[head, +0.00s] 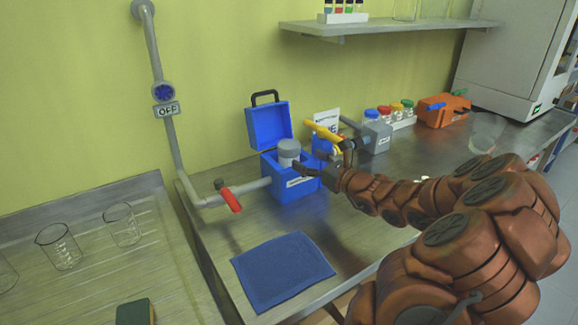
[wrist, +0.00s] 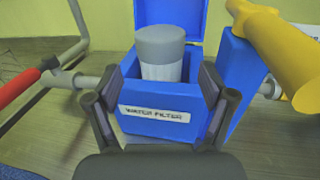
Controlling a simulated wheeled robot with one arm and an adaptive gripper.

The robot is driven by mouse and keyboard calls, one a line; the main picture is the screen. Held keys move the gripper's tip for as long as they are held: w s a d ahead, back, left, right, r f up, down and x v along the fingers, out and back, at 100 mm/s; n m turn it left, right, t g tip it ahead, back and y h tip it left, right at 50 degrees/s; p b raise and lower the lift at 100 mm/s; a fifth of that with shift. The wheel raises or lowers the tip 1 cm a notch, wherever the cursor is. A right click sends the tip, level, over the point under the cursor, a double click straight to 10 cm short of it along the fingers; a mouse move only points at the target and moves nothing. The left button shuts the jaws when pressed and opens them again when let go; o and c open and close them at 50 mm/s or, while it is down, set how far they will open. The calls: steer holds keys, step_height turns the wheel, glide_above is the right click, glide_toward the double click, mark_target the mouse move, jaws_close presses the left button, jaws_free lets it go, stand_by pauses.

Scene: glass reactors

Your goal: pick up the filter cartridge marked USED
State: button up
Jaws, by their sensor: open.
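A filter cartridge with a grey cap and a pale body (head: 289,151) stands upright in an open blue box (head: 290,190). In the wrist view the cartridge (wrist: 161,50) rises from the box (wrist: 150,95), whose front label reads "WATER FILTER". No USED mark is readable on the cartridge. My gripper (head: 320,160) is open and empty, at the right of the box in the head view. In the wrist view its two fingers (wrist: 158,85) show on either side of the box front, with the cartridge between them in the picture. The cartridge's lower part is hidden inside the box.
The box's raised lid (head: 268,127) stands behind the cartridge. A yellow handle (head: 322,131) is close on the right. A red-handled valve (head: 230,199) on a pipe is at the left. A blue cloth (head: 283,270) lies in front, with bare bench around it.

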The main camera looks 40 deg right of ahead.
mark_target(297, 152)
steer(key=w, duration=0.2)
steer(key=w+p, duration=0.1)
steer(key=w, duration=0.1)
steer(key=w+p, duration=0.1)
steer(key=shift+w+a+r, duration=0.3)
steer(key=shift+w+a, duration=0.05)
steer(key=shift+w, duration=0.5)
steer(key=shift+f, duration=0.1)
steer(key=shift+c, duration=0.3)
steer(key=c, duration=1.4)
